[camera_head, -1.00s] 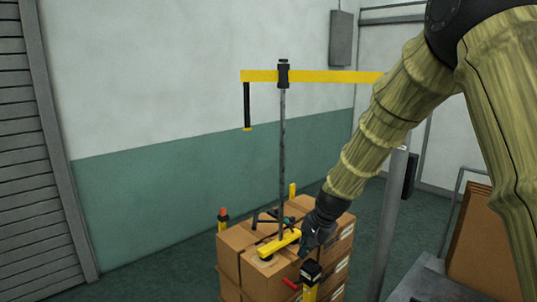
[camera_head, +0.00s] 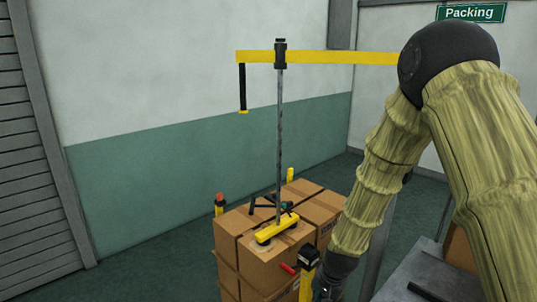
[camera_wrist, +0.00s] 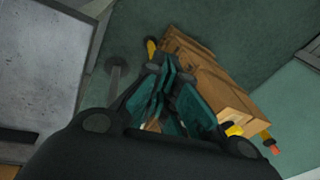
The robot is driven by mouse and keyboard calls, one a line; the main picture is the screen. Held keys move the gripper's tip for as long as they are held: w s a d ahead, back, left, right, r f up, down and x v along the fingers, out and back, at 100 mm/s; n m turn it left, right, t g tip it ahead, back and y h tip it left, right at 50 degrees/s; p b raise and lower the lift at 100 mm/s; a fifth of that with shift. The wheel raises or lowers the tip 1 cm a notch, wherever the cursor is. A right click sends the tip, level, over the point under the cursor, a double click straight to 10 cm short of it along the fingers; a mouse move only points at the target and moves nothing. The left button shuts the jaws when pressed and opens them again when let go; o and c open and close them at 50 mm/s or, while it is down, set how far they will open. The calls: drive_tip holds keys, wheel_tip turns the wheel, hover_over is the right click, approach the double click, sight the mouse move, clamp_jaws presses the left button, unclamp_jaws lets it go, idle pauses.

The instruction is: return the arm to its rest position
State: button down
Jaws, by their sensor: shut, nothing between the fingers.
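My arm, in a yellowish ribbed sleeve, comes down from the upper right in the head view. My gripper (camera_head: 326,290) is at the bottom of that view, right of the stacked cardboard boxes (camera_head: 262,262) and apart from them. In the wrist view my gripper (camera_wrist: 168,95) shows its teal finger pads, shut with nothing between them. The fingertips are partly hidden in the head view. The boxes also show beyond the fingers in the wrist view (camera_wrist: 205,75).
A yellow lifting bar (camera_head: 277,229) hangs from a grey rod (camera_head: 279,140) under a yellow overhead beam (camera_head: 330,57) and rests on the boxes. A yellow-black post (camera_head: 307,272) stands by the near corner. A grey table (camera_head: 415,275) is at the lower right.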

drive_tip(key=s+d+f+n+g+h, duration=0.1)
drive_tip(key=s+d+f+n, duration=0.15)
drive_tip(key=s+f, duration=0.8)
drive_tip(key=s+d+f+n, duration=0.1)
drive_tip(key=s+d+f, duration=0.3)
drive_tip(key=s+f, duration=0.7)
drive_tip(key=s+n+g, duration=0.1)
drive_tip(key=s+n, duration=0.1)
drive_tip(key=s, duration=1.5)
drive_tip(key=shift+s+d+n, duration=0.2)
drive_tip(key=shift+d+n, duration=0.15)
drive_tip(key=shift+d, duration=0.1)
